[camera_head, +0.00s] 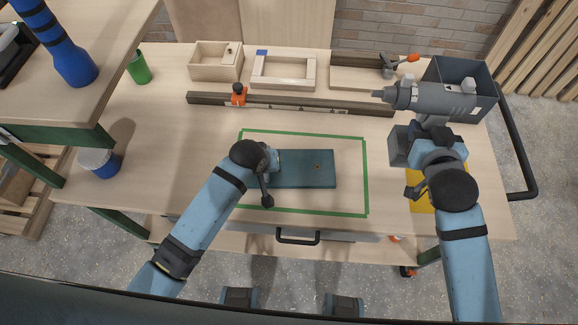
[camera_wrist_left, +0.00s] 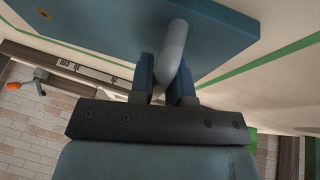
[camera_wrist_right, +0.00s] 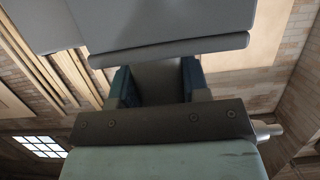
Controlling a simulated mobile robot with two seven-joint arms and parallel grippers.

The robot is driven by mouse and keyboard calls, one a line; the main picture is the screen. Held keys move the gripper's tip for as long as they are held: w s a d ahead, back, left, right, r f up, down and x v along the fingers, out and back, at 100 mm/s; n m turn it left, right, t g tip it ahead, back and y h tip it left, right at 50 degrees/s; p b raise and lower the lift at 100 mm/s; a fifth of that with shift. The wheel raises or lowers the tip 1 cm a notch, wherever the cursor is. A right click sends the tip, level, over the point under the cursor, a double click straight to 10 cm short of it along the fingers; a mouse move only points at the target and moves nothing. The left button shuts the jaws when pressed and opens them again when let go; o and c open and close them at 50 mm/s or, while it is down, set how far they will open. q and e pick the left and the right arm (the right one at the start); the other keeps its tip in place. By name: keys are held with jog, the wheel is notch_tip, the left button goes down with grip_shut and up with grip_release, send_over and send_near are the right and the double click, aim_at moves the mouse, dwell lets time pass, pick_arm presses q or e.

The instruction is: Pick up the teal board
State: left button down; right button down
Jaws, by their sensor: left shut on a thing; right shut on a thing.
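The teal board (camera_head: 308,169) is a flat rectangle over the area inside the green tape outline. It also shows in the left wrist view (camera_wrist_left: 150,30), with a grey rounded handle (camera_wrist_left: 174,50) at it. My left gripper (camera_head: 270,165) is at the board's left end, and its fingers (camera_wrist_left: 168,80) are shut on that handle. I cannot tell whether the board touches the bench. My right gripper (camera_head: 436,138) is shut on the grip of a grey power drill (camera_head: 430,98), whose nose points left. The grip shows between the fingers (camera_wrist_right: 157,82) in the right wrist view.
The green tape outline (camera_head: 366,185) lies on the wooden workbench (camera_head: 150,170). Behind it are a long rail with an orange clamp (camera_head: 239,95), a wooden box (camera_head: 215,68) and a wooden frame (camera_head: 283,83). A dark bin (camera_head: 482,108) stands behind the drill. A higher table is at left.

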jog(key=shift+r, duration=0.1)
pick_arm(q)
notch_tip(320, 180, up, 10)
jog(key=shift+r, duration=0.1)
dwell(0.5)
jog(key=shift+f, duration=0.2)
jog(key=shift+f, duration=4.3)
jog(key=shift+f, duration=0.1)
jog(key=shift+f, duration=0.3)
jog(key=shift+f, duration=0.15)
jog(key=c, duration=1)
grip_release()
